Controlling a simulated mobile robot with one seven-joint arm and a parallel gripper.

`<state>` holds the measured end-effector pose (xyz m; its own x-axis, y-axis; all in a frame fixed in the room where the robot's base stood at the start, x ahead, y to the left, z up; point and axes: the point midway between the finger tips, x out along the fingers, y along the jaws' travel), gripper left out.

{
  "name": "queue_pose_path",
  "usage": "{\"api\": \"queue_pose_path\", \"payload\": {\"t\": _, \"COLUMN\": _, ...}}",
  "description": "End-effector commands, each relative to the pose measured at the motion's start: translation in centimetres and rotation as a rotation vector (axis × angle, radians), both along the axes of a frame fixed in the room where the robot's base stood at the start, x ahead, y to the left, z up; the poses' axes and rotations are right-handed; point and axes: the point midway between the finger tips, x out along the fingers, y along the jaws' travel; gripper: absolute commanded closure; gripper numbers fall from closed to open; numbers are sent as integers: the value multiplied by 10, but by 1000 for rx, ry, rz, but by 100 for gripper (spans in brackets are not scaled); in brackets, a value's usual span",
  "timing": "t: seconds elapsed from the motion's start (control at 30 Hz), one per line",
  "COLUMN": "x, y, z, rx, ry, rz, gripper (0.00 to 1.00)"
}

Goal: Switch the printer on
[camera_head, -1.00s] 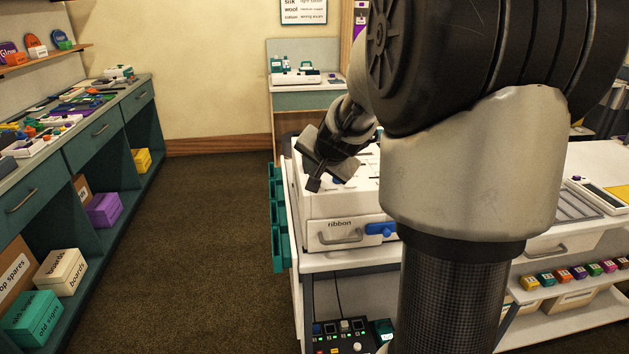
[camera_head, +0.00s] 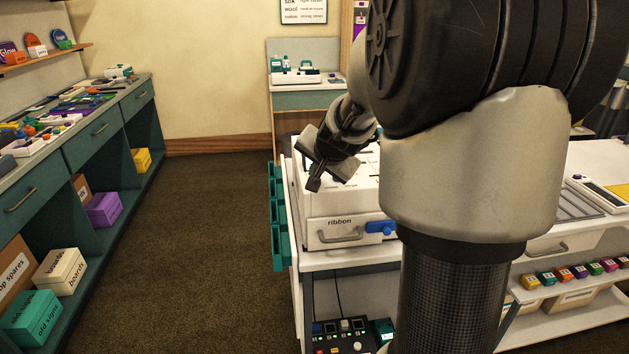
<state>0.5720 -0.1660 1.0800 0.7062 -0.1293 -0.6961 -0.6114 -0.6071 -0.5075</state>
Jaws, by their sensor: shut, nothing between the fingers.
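The printer (camera_head: 301,203) is a white box on the white counter, with a front drawer marked "ribbon" (camera_head: 341,233) that has a grey handle and a blue latch (camera_head: 379,227). My gripper (camera_head: 314,184) is shut and empty, pointing down and left at the printer's top left part. I cannot tell whether its fingertips touch the printer. My arm hides the printer's right side and much of its top, and no power switch can be made out.
A black control box with coloured buttons (camera_head: 343,335) sits on the shelf below. Teal bins (camera_head: 278,220) hang on the counter's left side. A teal bench (camera_head: 90,140) with bins runs along the left. The brown floor (camera_head: 210,240) between is clear.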

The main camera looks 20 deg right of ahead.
Motion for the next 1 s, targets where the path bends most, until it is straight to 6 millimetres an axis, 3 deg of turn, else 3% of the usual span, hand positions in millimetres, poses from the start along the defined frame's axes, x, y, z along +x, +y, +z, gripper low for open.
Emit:
{"api": "queue_pose_path", "payload": {"t": 0.4, "x": 0, "y": 1, "z": -5, "rx": 2, "ry": 4, "rz": 1, "gripper": 100}}
{"api": "queue_pose_path", "payload": {"t": 1.0, "x": 0, "y": 1, "z": 9, "rx": 1, "ry": 2, "rz": 1, "gripper": 100}}
